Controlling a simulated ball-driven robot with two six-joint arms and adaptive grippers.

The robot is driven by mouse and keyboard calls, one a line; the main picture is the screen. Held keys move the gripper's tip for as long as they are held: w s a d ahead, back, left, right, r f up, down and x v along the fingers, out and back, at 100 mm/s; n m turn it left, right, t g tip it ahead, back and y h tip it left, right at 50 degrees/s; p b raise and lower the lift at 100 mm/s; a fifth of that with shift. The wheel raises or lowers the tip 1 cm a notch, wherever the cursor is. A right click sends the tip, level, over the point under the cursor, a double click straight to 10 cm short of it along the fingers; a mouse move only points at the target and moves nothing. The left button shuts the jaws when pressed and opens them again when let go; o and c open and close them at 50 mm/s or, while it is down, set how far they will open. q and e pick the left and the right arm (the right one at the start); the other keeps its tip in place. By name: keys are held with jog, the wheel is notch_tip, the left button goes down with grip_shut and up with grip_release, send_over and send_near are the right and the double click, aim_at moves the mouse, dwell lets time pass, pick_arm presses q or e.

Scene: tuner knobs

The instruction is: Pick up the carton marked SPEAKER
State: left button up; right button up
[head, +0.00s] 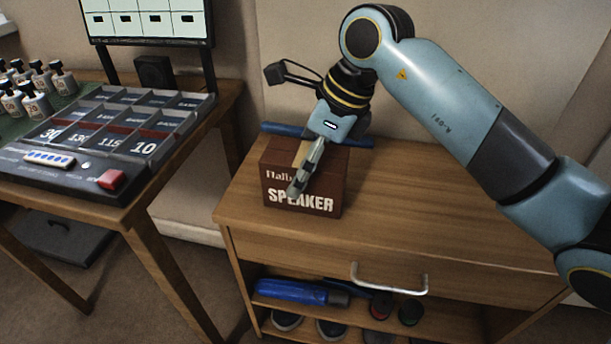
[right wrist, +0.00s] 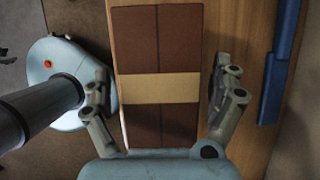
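The brown carton (head: 302,205) marked SPEAKER stands upright on the wooden cabinet top (head: 430,190), near its left end. In the right wrist view the carton (right wrist: 180,40) fills the middle, with a tan tape band across its top. My right gripper (head: 305,165) is open and points down over the carton. One finger shows in front of the lettered face. In the right wrist view the fingers (right wrist: 165,100) stand on opposite sides of the carton. A gap shows on the right side; I cannot tell whether the left finger touches. My left gripper is not in view.
A blue rod-like item (head: 355,140) lies behind the carton, by the wall. The cabinet top right of the carton is clear. A shelf below holds a blue item (head: 290,291) and shoes. At left, a table carries a sectioned tray (head: 60,178) and several small bottles.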

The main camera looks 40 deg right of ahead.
jog(key=c, duration=1.2)
jog(key=shift+o, duration=0.2)
